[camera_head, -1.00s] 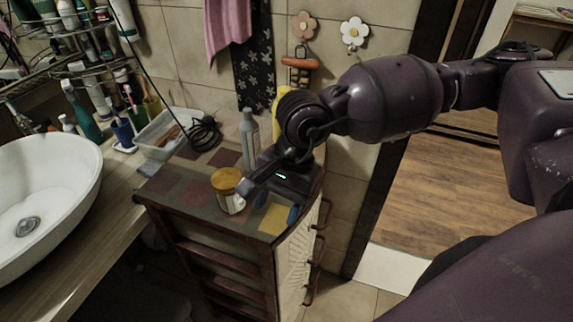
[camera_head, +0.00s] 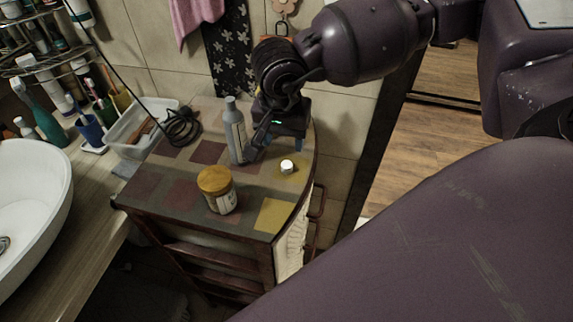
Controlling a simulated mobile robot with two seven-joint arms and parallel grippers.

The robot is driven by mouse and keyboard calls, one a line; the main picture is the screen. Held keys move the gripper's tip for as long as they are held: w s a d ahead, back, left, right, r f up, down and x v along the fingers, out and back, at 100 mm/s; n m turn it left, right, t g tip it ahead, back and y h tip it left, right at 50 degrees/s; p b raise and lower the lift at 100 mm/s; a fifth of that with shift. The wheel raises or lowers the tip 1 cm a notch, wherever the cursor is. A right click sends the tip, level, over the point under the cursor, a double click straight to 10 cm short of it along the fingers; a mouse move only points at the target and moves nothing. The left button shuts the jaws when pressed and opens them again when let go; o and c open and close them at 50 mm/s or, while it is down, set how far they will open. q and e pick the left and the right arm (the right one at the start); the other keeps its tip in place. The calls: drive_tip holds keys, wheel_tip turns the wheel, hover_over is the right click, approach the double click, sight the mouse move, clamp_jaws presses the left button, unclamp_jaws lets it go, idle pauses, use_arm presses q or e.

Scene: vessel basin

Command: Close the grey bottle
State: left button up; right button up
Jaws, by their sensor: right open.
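The grey bottle (camera_head: 236,138) stands upright on the tiled top of a small cabinet, near the back. Its narrow neck points up; I cannot tell whether the neck is open. A small white cap-like piece (camera_head: 287,167) lies on the cabinet top, to the right of and in front of the bottle. My right gripper (camera_head: 276,148) is open, just right of the bottle and behind the white piece. One finger is close beside the bottle's lower side; I cannot tell whether they touch. My left gripper is not in view.
A jar with a yellow lid (camera_head: 217,190) stands in front of the bottle on the cabinet top (camera_head: 184,193). A black coiled cable (camera_head: 182,127) and a white tray (camera_head: 135,133) lie to the left. A white basin (camera_head: 38,200) is at the far left.

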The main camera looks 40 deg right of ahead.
sight(287, 165)
drive_tip(key=shift+w+d+f, duration=0.1)
drive_tip(key=shift+f, duration=0.85)
drive_tip(key=shift+w+d+f, duration=0.1)
drive_tip(key=shift+f, duration=0.8)
drive_tip(key=shift+w+d+f, duration=0.1)
drive_tip(key=shift+d+f, duration=0.1)
drive_tip(key=shift+f, duration=1.1)
drive_tip(key=shift+d+f, duration=0.2)
drive_tip(key=shift+f, duration=1.05)
drive_tip(key=c, duration=1)
